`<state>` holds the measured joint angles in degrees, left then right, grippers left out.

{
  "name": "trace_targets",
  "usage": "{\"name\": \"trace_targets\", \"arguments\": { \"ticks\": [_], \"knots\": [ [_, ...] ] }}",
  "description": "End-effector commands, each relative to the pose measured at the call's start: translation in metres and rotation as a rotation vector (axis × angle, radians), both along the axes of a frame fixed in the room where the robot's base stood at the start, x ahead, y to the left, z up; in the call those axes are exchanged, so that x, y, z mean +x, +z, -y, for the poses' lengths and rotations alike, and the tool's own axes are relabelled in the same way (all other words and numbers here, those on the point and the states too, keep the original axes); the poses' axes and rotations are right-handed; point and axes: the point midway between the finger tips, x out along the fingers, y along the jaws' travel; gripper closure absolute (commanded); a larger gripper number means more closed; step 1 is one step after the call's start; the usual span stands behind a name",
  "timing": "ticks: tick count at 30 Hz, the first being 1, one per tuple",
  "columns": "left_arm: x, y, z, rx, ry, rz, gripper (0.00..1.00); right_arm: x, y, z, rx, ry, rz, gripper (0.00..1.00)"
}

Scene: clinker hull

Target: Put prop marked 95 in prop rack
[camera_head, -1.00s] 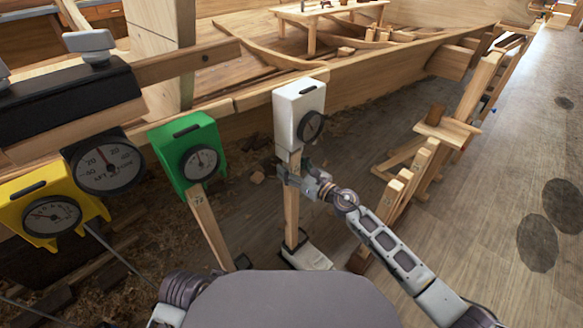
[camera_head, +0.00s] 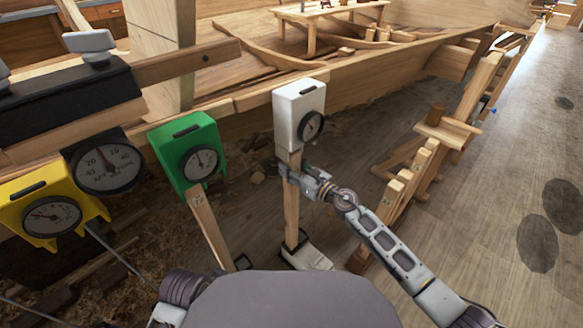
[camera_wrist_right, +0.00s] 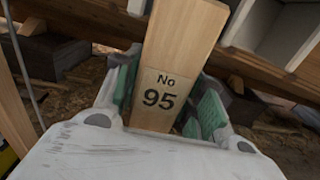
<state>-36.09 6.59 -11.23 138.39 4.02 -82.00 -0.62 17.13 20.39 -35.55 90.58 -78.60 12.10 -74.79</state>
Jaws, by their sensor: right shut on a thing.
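The prop marked 95 is a pale wooden post (camera_head: 291,215); it stands nearly upright below the white box with a dial (camera_head: 298,112). In the right wrist view the post (camera_wrist_right: 172,60) fills the middle and bears the black mark "No 95" between green finger pads. My right gripper (camera_head: 292,172) is shut on the post just under the white box. Whether the post's top touches the box is hard to tell. Several short upright timbers (camera_head: 408,190) at right may be the prop rack; I cannot tell for sure. My left gripper is out of view.
A green dial box (camera_head: 185,140) sits on another leaning post (camera_head: 211,230) to the left. A yellow dial box (camera_head: 45,200) and a black gauge (camera_head: 103,162) are further left. The hull plank (camera_head: 360,75) runs behind. The floor (camera_head: 500,200) at right is mostly clear.

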Motion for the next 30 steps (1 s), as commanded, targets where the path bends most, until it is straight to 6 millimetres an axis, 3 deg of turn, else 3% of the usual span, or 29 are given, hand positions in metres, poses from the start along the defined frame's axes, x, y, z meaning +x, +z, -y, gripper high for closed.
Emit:
{"name": "trace_targets", "arguments": {
  "ticks": [30],
  "knots": [
    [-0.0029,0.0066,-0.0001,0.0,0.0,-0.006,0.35,0.0005,0.0116,-0.0001,0.001,0.0,0.003,1.0]
  ]
}}
